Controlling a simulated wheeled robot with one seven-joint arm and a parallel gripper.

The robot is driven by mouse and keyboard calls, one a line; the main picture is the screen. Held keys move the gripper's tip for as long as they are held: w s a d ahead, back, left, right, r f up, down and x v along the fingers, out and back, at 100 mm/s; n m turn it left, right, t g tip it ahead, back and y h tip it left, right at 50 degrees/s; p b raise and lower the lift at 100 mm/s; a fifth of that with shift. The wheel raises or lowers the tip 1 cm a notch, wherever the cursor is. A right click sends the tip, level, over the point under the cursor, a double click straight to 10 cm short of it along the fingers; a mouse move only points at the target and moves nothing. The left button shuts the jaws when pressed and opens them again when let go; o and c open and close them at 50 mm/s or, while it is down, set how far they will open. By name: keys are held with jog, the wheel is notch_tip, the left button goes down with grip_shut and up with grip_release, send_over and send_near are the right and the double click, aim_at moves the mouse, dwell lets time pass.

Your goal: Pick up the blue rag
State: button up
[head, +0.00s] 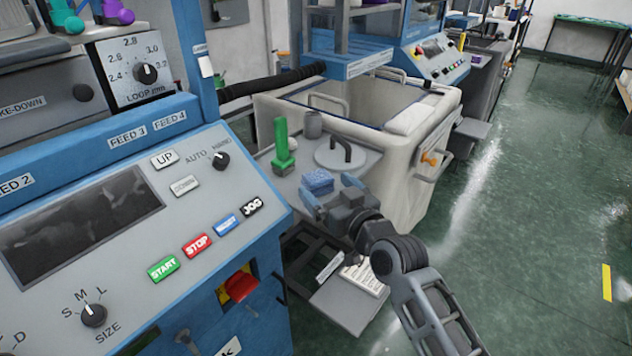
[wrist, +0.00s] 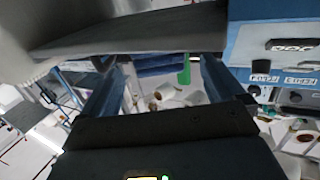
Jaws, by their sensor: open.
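In the wrist view, a blue strip that looks like the rag (wrist: 165,66) shows beyond and between the two spread fingers of my gripper (wrist: 162,75). I cannot tell whether the fingers touch it. The gripper hides part of the rag's near side in the head view.
A green upright tool (head: 283,148), a grey cylinder (head: 313,124) and a round lid with a dark handle (head: 341,153) stand behind the rag. The blue control panel (head: 150,215) is close on the left. Green floor (head: 530,200) is open on the right.

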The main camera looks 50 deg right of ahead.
aim_at(317, 176)
jog(key=shift+p+x, duration=0.5)
jog(key=shift+x, duration=1.85)
jog(key=shift+a+r, duration=0.1)
jog(key=shift+r, duration=0.05)
jog(key=shift+c, duration=0.4)
jog(key=c, duration=1)
jog(key=shift+c, duration=0.2)
jog(key=shift+r, duration=0.15)
jog(key=shift+r, duration=0.6)
notch_tip(317, 176, up, 3)
jog(key=shift+f, duration=0.2)
jog(key=s+d+r+b, duration=0.2)
jog(key=s+d+r, duration=0.3)
jog(key=d, duration=0.5)
jog(key=shift+s+r+b, duration=0.3)
jog(key=shift+r, duration=0.7)
